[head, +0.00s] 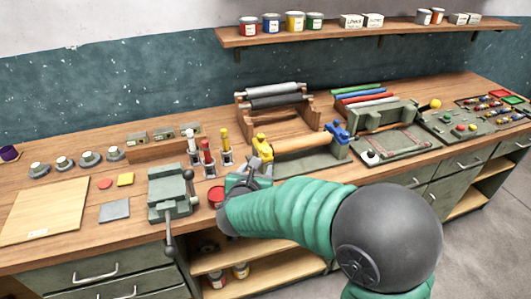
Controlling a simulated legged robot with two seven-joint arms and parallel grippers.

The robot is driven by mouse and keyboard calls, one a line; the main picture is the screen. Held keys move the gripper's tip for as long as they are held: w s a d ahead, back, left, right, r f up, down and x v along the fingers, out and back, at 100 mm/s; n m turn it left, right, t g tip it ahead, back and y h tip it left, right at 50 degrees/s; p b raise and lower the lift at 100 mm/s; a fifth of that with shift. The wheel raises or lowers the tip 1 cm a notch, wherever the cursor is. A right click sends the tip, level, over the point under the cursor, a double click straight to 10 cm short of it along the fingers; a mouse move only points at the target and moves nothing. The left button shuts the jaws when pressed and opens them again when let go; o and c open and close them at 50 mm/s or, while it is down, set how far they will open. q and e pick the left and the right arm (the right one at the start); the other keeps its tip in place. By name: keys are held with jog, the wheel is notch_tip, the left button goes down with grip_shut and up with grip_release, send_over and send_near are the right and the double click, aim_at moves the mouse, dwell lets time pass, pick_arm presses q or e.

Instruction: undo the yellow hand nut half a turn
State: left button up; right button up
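The yellow hand nut (262,147) sits at the left end of a wooden roller (306,141) on a green-grey base (318,162). A similar blue piece (337,132) is at the roller's right end. My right arm reaches in from the lower right, and its grey gripper (257,165) is just below and in front of the yellow nut, at its lower edge. The fingers are small and overlap the nut's lower part, so I cannot tell whether they touch it or how far apart they are. My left gripper is not in view.
A green vise (170,195) with a hanging handle stands left of my gripper. Red and yellow upright tools (208,152) stand close to the nut's left. A red round tin (216,196) is by my wrist. A rack with dark rollers (275,100) is behind.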

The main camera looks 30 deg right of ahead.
aim_at(266, 152)
jog(key=p+x, duration=0.1)
jog(key=x, duration=1.5)
jog(key=shift+w+d, duration=0.15)
jog(key=shift+d, duration=0.15)
grip_shut()
